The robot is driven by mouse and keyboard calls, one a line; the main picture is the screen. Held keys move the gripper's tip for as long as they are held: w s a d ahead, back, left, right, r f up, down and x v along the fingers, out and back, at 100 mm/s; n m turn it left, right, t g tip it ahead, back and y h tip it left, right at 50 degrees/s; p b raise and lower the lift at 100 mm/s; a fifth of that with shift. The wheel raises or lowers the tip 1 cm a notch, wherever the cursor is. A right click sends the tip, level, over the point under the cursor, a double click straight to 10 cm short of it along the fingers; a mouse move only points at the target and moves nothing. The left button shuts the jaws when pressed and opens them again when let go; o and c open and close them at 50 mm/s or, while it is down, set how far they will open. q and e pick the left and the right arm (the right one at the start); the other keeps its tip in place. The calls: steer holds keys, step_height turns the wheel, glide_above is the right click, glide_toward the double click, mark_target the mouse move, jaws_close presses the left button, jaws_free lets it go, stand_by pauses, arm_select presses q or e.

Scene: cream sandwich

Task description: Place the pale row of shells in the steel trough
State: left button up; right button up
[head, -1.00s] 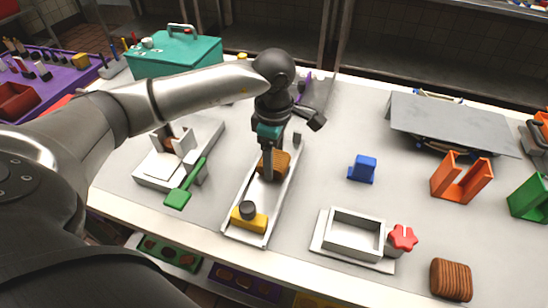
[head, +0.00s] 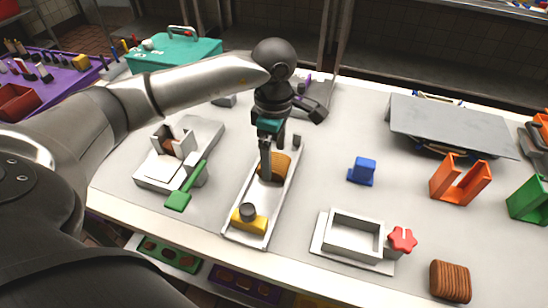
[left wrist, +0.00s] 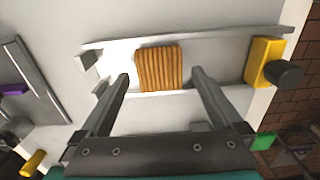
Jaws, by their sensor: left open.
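The pale row of shells (head: 276,166) lies in the long steel trough (head: 240,192), toward its far half. In the left wrist view the tan ridged row (left wrist: 160,67) rests inside the trough (left wrist: 215,58), near its side wall. My left gripper (head: 272,160) is over the trough, pointing down. In the left wrist view the left gripper (left wrist: 161,76) is open, with one finger to each side of the row and a gap on both sides. One finger partly hides the row in the head view. My right gripper is not in view.
A yellow block with a dark knob (head: 250,219) sits at the trough's near end. A darker brown row (head: 450,281) lies at the front right. A white box (head: 355,236), a blue block (head: 362,169) and a green-handled fixture (head: 180,197) stand nearby.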

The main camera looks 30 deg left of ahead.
mark_target(273, 161)
arm_select(q)
step_height(273, 161, up, 10)
steer(key=p, duration=0.1)
stand_by(0.4)
